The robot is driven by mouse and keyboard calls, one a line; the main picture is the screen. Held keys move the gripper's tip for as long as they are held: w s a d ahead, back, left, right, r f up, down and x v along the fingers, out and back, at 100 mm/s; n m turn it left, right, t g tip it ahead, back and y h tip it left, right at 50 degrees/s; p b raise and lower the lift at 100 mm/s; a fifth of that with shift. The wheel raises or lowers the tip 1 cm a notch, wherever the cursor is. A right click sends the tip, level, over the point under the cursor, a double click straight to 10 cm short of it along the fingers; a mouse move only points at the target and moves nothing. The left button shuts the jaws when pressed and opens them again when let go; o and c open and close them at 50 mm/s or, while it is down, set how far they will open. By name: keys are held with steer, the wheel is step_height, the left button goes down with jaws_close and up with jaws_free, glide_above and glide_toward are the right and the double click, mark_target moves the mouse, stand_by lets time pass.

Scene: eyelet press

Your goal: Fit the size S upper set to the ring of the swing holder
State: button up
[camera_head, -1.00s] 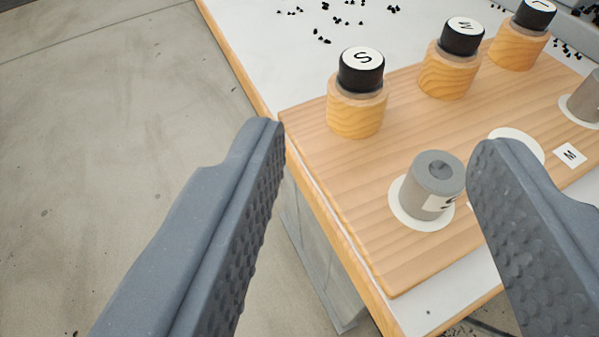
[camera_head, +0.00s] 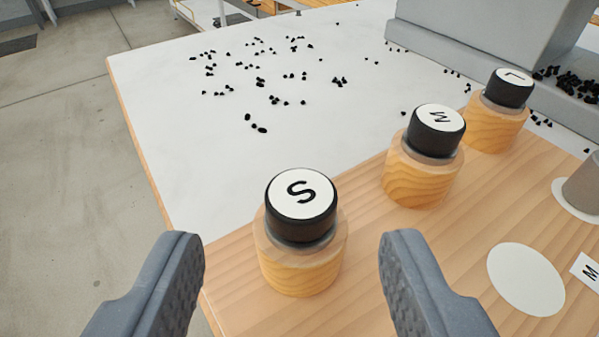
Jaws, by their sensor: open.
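The size S upper set (camera_head: 300,208) is a black cylinder with a white top marked S. It stands upright in a pale wooden holder (camera_head: 300,268) near the left edge of the wooden board (camera_head: 370,280). My gripper (camera_head: 292,250) is open, one finger on each side in the picture, with the S piece beyond and between the fingertips. Neither finger visibly touches it. The ring of the swing holder cannot be made out in this view.
Matching black pieces marked M (camera_head: 436,130) and L (camera_head: 509,87) stand in wooden holders to the right. A grey cylinder (camera_head: 584,185) and an empty white disc (camera_head: 525,279) are at the right. Black bits lie scattered on the white table (camera_head: 210,130). A grey machine base (camera_head: 480,60) stands behind.

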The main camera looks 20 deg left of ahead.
mark_target(303, 212)
steer(key=shift+d+b+x, duration=0.2)
steer(key=shift+b+x, duration=0.45)
steer(key=shift+x, duration=2.2)
steer(key=shift+r, duration=0.1)
steer(key=c, duration=1.1)
